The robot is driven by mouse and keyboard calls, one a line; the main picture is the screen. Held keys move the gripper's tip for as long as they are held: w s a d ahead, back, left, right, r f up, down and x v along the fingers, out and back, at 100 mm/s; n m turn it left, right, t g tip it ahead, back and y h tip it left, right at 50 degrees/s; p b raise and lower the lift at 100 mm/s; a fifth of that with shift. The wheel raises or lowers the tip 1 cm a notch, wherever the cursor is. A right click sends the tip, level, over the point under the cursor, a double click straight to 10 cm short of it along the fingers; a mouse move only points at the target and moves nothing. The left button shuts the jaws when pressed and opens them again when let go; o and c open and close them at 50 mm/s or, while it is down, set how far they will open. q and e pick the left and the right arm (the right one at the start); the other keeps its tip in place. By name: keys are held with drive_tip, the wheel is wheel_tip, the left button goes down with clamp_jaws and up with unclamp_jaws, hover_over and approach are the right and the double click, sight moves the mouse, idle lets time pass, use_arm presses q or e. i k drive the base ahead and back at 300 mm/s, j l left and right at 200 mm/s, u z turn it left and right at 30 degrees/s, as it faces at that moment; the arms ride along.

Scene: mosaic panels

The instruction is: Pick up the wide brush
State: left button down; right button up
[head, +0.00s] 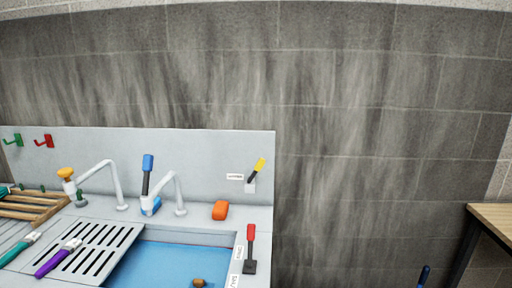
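Two brushes lie on the slotted drainboard at the left of the sink. One has a purple handle (57,261) and pale bristles, and the other has a teal handle (18,250) and a pale head. A further teal piece (4,191) is cut by the left edge near the wooden rack. A blue upright handle (424,275) shows at the bottom right, its lower part out of frame. I cannot tell which of these is the wide brush. Neither of my grippers is in view.
The sink basin (180,264) is blue, with a small brown item (199,282) in it. Two white taps, a blue lever (148,163), a red lever (251,235) and an orange block (220,210) stand around it. A wooden table (493,216) is at right.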

sight(65, 251)
drive_tip(key=j+u, duration=0.1)
drive_tip(key=u, duration=0.8)
drive_tip(key=i+j+u, duration=0.1)
drive_tip(key=u, duration=0.35)
